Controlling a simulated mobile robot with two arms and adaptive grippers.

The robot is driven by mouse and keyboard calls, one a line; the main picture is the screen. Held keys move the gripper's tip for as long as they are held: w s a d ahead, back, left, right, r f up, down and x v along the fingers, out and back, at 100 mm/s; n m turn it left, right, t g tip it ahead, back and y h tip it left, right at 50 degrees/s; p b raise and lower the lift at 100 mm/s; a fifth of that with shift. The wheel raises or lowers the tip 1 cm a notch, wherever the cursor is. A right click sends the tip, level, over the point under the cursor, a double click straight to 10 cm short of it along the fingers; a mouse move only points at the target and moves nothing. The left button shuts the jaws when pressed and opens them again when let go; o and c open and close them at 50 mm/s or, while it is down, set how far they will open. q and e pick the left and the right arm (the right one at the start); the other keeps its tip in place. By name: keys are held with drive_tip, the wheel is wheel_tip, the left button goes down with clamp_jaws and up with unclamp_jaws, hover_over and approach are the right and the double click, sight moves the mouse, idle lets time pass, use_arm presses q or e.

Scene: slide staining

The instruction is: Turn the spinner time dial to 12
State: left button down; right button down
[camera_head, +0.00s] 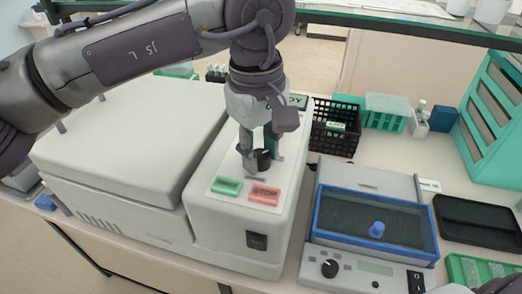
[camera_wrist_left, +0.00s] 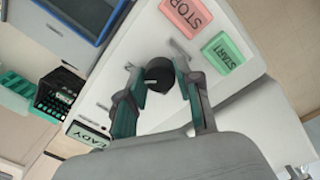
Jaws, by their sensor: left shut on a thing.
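The white spinner machine (camera_head: 130,110) has a sloped front panel with a green START button (camera_head: 226,186) and a red STOP button (camera_head: 264,194). Its black time dial (camera_head: 263,158) sits behind the buttons. My left gripper (camera_head: 256,155) comes down from above and is shut on the dial. In the left wrist view, the dial (camera_wrist_left: 159,72) is between the two fingertips of the left gripper (camera_wrist_left: 155,82). The dial's pointer and scale numbers are too small or hidden to read. My right gripper cannot be made out.
A blue-framed device (camera_head: 376,213) with its own black knob (camera_head: 330,268) stands right of the spinner. A black basket (camera_head: 335,128), a teal rack (camera_head: 386,111) and a black case (camera_head: 477,222) are further right. A glass shelf (camera_head: 400,22) spans the back above.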

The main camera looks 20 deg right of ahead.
use_arm(q)
drive_tip(key=shift+m, duration=0.6)
drive_tip(key=c, duration=0.8)
unclamp_jaws()
drive_tip(key=shift+r, duration=0.1)
drive_tip(key=r, duration=1.1)
drive_tip(key=shift+s+a+r, duration=0.1)
drive_tip(key=shift+a+r, duration=0.2)
drive_tip(key=shift+r, duration=0.1)
